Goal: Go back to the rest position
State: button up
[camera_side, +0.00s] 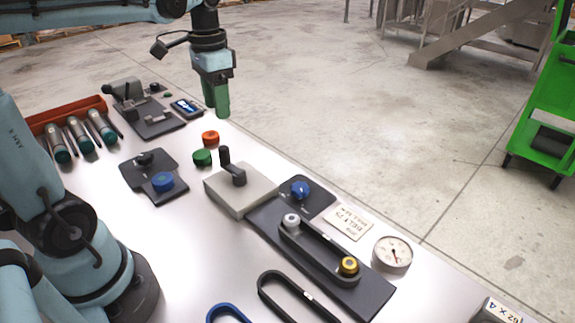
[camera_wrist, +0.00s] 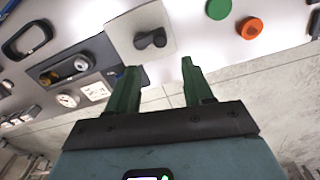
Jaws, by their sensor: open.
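My gripper (camera_side: 221,112) has green fingers and hangs pointing down, above the far edge of the white table, in the side view. In the wrist view my gripper (camera_wrist: 155,68) shows its two green fingers spread apart with nothing between them. Below it in the side view lie an orange disc (camera_side: 210,138) and a green disc (camera_side: 202,157). The wrist view also shows the orange disc (camera_wrist: 249,28) and the green disc (camera_wrist: 218,9), apart from the fingers.
A grey block with a black handle (camera_side: 241,190) and a belt plate with pulleys (camera_side: 320,254) stand on the table. A dial gauge (camera_side: 393,252) sits near the right edge. A red tray (camera_side: 66,115) holds several green-capped tools. A green cart (camera_side: 547,105) stands on the floor.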

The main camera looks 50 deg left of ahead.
jog(key=s+d+f+n+t, duration=0.1)
jog(key=d+f+t, duration=0.2)
jog(key=d, duration=0.2)
jog(key=s+d+f+n+t, duration=0.1)
jog(key=s+d+f+t, duration=0.1)
jog(key=d, duration=0.4)
jog(key=shift+s+d+f+t, duration=0.3)
jog(key=shift+f+t, duration=0.15)
jog(key=shift+t, duration=0.65)
dwell(0.4)
jog(key=m+g, duration=0.2)
jog(key=g, duration=0.5)
send_near(223, 147)
notch_tip(223, 147, down, 11)
jog(key=shift+w+r, duration=0.1)
jog(key=shift+r, duration=0.1)
